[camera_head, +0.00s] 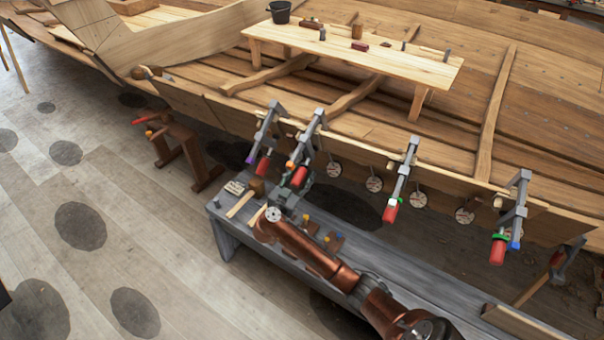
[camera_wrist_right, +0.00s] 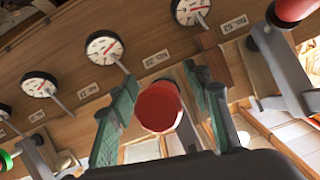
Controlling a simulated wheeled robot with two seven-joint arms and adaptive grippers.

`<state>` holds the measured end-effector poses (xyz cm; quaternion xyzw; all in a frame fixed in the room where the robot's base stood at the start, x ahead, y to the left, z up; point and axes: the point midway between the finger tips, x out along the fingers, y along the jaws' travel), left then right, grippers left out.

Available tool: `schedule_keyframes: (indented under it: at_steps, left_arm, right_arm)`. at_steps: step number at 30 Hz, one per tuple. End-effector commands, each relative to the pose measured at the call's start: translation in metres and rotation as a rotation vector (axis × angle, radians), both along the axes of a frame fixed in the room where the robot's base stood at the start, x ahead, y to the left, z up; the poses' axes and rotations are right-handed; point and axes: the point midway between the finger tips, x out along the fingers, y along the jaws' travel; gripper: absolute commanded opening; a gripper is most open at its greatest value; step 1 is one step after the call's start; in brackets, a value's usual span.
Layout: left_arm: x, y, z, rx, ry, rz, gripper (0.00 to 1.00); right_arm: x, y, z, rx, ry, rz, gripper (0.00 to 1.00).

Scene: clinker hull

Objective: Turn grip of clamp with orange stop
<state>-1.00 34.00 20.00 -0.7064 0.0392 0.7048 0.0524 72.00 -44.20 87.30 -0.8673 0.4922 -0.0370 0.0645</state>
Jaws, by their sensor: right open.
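The clamp with the orange stop (camera_head: 291,163) hangs on the hull's edge, second from the left in the row of clamps. Its grip (camera_head: 299,177) is a red cylinder pointing down towards me. My right gripper (camera_head: 304,184) is at this grip. In the right wrist view, my right gripper (camera_wrist_right: 160,82) is open, with one green finger on each side of the red grip (camera_wrist_right: 160,107). Gaps show on both sides, and the grip looks untouched. The orange stop is hidden in this view. My left gripper is out of view.
A clamp with a purple stop (camera_head: 250,158) stands close on the left; other clamps (camera_head: 405,170) line the edge to the right. Another red grip (camera_wrist_right: 293,9) is close by at upper right. Round dials (camera_wrist_right: 103,47) line the plank. A grey bench (camera_head: 222,215) stands below.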

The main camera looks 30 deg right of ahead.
Motion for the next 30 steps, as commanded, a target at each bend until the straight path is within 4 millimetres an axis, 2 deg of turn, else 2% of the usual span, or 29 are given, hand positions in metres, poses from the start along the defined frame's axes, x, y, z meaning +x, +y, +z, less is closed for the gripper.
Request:
schedule_keyframes:
  at_steps: [4, 12, 30]
  left_arm:
    - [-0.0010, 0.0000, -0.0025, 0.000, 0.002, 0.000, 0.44]
    - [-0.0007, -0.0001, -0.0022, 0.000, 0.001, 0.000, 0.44]
    - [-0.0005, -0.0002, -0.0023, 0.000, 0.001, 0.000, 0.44]
  right_arm:
    - [0.0044, -0.0074, -0.0006, 0.001, 0.001, -0.001, 0.44]
    - [0.0048, -0.0082, 0.0001, 0.001, 0.001, -0.001, 0.44]
    - [0.0046, -0.0078, -0.0003, 0.001, 0.001, 0.000, 0.02]
